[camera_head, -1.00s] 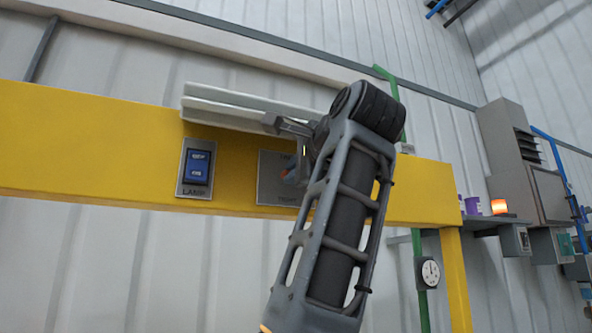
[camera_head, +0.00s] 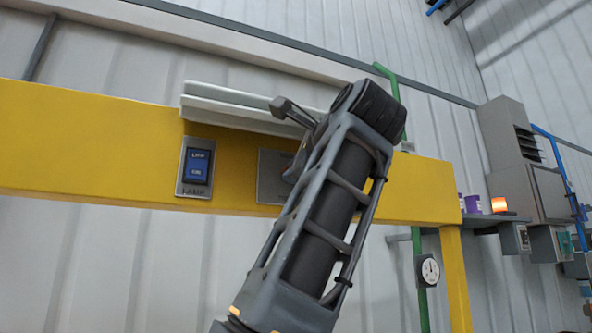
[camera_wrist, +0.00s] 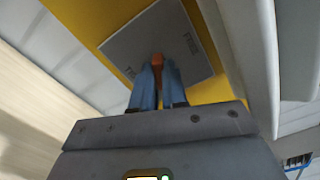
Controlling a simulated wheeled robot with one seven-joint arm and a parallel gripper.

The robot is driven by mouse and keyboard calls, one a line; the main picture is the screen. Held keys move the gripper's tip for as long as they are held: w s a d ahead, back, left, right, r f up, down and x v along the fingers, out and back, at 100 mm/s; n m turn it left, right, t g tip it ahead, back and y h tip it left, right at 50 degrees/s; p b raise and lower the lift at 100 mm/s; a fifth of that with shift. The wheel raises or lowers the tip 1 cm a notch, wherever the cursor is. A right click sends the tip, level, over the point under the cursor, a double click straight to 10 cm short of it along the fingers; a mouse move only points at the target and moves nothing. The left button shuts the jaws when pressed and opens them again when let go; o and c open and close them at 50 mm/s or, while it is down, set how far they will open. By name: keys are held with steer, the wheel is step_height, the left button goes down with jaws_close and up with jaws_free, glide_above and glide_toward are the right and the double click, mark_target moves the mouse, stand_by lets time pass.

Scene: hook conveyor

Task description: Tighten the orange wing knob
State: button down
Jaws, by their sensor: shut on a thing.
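The orange wing knob (camera_wrist: 157,62) shows in the wrist view, between the two blue-grey fingers of my gripper (camera_wrist: 157,75). The fingers are shut on it. The knob sits in front of a grey plate (camera_wrist: 130,45) with small lettering, fixed to the yellow beam. In the head view the plate (camera_head: 268,185) shows in part. There my arm hides the knob and most of the gripper.
The yellow beam (camera_head: 90,140) runs across the wall. A blue lamp switch (camera_head: 198,166) is on it, left of the plate. A pale rail (camera_head: 225,110) runs just above the plate, close to my wrist. A round dial (camera_head: 430,270) and a green pipe (camera_head: 420,300) stand at the right.

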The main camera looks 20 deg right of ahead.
steer(key=shift+f, duration=0.2)
steer(key=c, duration=1.2)
jaws_free()
steer(key=shift+r, duration=0.1)
steer(key=shift+o, duration=0.2)
steer(key=s+b, duration=0.2)
steer(key=s, duration=0.6)
steer(key=shift+w, duration=0.1)
